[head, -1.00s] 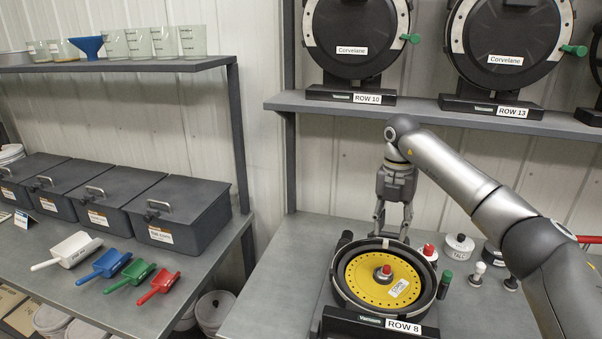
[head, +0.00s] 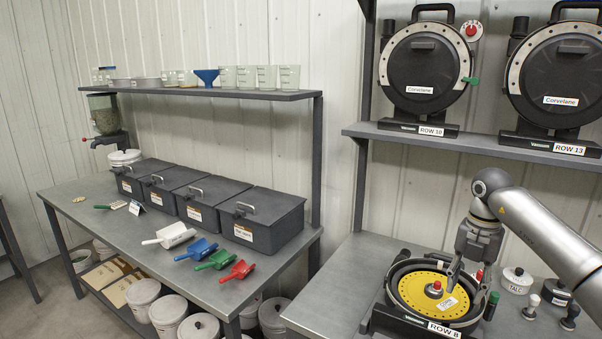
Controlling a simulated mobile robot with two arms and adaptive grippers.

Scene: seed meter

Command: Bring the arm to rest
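My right gripper (head: 470,276) hangs fingers-down over the seed meter marked ROW 8 (head: 400,313) on the right bench. Its fingers look spread, with nothing seen between them; the far finger is partly hard to make out. The meter lies open, with a yellow seed disc (head: 410,291) that has a red-topped hub knob (head: 437,285) and a white label. The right arm (head: 545,225) reaches in from the right edge. My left gripper is out of view.
A red-knobbed part (head: 480,274), a green-capped part (head: 492,304) and a white TALC pot (head: 517,280) stand close by. Meters ROW 10 (head: 424,70) and ROW 13 (head: 560,75) sit on the shelf (head: 480,147) above. The left bench (head: 110,215) holds bins and scoops.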

